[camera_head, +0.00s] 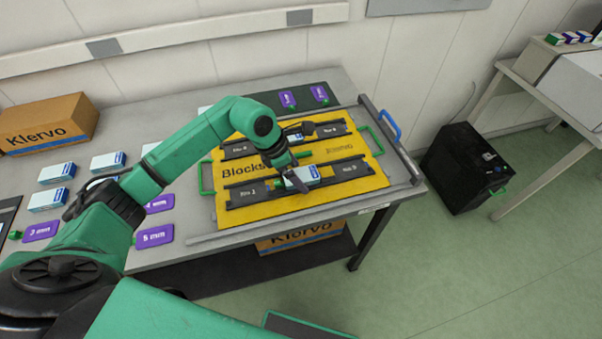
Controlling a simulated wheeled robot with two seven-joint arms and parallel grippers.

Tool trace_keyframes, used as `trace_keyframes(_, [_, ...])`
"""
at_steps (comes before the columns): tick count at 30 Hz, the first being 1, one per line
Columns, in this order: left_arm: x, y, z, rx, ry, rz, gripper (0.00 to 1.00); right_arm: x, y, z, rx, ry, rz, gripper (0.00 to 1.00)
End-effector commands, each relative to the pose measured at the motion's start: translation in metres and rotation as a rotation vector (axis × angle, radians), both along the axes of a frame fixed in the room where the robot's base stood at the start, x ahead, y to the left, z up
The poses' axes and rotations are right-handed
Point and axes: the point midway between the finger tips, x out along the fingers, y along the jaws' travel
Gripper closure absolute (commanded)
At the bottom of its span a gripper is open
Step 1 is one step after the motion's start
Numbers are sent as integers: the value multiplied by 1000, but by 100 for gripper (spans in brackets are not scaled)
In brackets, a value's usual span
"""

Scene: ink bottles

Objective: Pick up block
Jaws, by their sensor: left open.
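A white and blue block (313,172) lies in the front dark rail of the yellow tray (372,183) marked "Blocks". My left gripper (297,184) reaches down over this rail from the left, right at the block's left end. Its jaws are open. From this view I cannot tell whether the fingers touch the block, and the gripper hides part of it. Several more white and blue blocks stand on the grey table at the left, one of them here (57,173). My right gripper is not in view.
Purple cards (154,237) lie on the table around the tray. A cardboard box (45,125) stands at the back left. The tray has green handles, and a raised metal edge with a blue handle (390,126) borders its right side. A black case (464,168) stands on the floor.

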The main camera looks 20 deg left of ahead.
Motion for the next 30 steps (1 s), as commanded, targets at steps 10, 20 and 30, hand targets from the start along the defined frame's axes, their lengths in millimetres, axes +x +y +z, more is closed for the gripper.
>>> trace_keyframes(10, [0, 0, 0, 0, 0, 0, 98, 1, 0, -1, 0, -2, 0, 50])
trace_keyframes(20, [1, 0, 7, -1, -3, 0, 98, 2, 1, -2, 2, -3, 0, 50])
trace_keyframes(30, [2, 0, 95, -1, -13, 0, 98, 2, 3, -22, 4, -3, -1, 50])
